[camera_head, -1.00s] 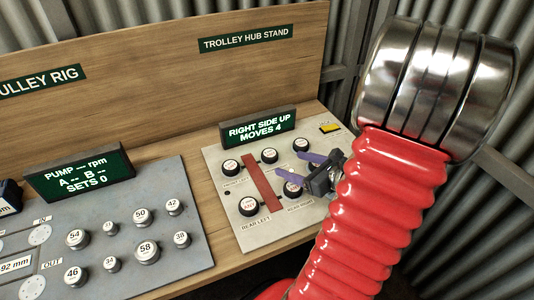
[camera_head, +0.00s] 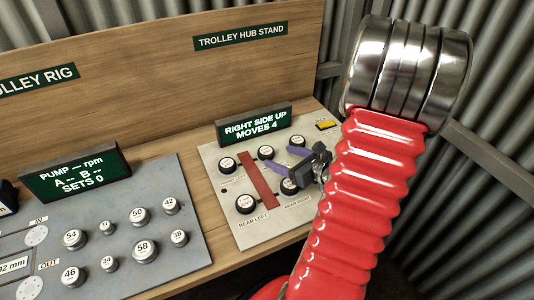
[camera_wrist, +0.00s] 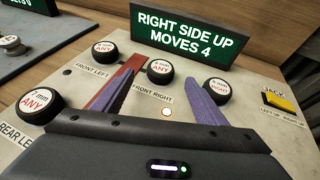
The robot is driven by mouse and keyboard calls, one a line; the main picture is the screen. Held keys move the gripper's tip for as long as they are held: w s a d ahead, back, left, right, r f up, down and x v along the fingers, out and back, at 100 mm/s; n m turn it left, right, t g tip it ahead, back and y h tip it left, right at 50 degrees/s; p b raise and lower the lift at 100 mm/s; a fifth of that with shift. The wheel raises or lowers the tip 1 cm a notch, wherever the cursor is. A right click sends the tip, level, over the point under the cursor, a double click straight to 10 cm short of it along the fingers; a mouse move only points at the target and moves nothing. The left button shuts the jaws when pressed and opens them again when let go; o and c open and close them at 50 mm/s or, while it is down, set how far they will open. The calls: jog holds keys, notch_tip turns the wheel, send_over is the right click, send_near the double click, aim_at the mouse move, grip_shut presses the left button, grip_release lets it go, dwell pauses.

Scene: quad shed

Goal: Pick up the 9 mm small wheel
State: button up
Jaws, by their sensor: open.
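Several black wheels with white caps are on the grey hub stand board (camera_head: 240,236). In the wrist view one wheel (camera_wrist: 159,70) by the FRONT RIGHT mark shows between and just beyond my fingertips. Another wheel (camera_wrist: 216,90), its cap marked RIGHT, sits right of my right finger. A wheel (camera_wrist: 105,48) is at FRONT LEFT, and one marked 7 mm ANY (camera_wrist: 40,103) is at rear left. The rear right wheel (camera_head: 289,187) is partly hidden by my gripper in the head view. I cannot surely read which cap says 9 mm. My gripper (camera_wrist: 158,78) is open and empty, purple fingers apart.
A red bar (camera_head: 262,180) runs across the board between the wheels. A display (camera_head: 254,123) reading RIGHT SIDE UP, MOVES 4 stands behind. A yellow jack switch (camera_head: 326,125) is at the right. The pulley board (camera_head: 110,215) with several knobs lies left.

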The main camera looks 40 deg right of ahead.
aim_at(268, 152)
jog(key=shift+x, duration=1.6)
jog(key=shift+x, duration=2.7)
jog(key=shift+d, duration=0.1)
jog(key=shift+s, duration=0.1)
jog(key=c, duration=1.1)
jog(key=shift+c, duration=0.2)
jog(key=shift+r, duration=5)
